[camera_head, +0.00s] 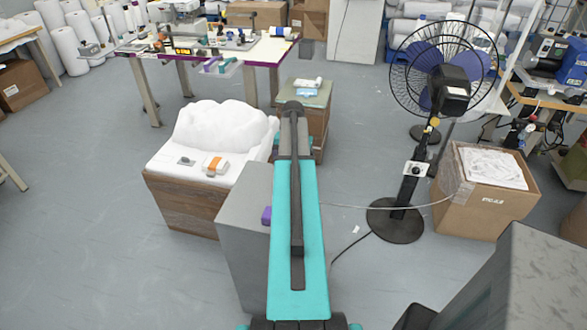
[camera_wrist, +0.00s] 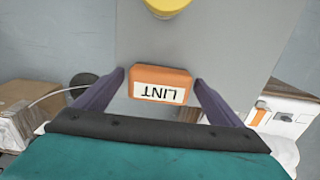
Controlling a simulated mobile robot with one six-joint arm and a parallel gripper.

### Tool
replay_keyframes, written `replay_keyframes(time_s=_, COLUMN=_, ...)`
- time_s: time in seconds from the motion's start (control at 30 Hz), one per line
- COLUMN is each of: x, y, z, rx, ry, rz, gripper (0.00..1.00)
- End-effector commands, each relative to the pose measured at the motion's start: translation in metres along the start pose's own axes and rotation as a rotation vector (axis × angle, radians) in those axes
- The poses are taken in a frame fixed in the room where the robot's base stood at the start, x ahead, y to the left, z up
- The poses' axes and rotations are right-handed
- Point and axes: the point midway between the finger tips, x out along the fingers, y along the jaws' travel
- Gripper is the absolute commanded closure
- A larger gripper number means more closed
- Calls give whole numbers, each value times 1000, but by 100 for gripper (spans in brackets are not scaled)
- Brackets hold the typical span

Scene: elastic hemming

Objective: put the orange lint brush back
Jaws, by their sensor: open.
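In the wrist view, an orange block-shaped lint brush (camera_wrist: 160,72) with a white LINT label lies on a grey surface (camera_wrist: 225,40). My gripper (camera_wrist: 160,77) is open, with one purple finger on each side of the brush. There seems to be a small gap at each side; I cannot tell whether either finger touches it. In the head view, my teal arm hides the brush, and one purple finger shows over the grey cabinet (camera_head: 242,235).
A yellow round object (camera_wrist: 167,5) is at the wrist view's top edge. Left of the cabinet, a wooden box (camera_head: 180,205) bears white padding (camera_head: 222,128) and an orange-and-white item (camera_head: 215,165). A black fan (camera_head: 398,215) and cardboard box (camera_head: 480,205) stand right.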

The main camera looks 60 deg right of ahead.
Motion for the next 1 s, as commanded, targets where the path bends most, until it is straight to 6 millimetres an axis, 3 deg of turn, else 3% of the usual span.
replay_keyframes(time_s=0.37, x=-13, y=0, z=-1, rx=0, ry=1, rz=0, gripper=10)
replay_keyframes(time_s=1.0, x=-82, y=-1, z=-3, rx=1, ry=2, rz=-1, gripper=10)
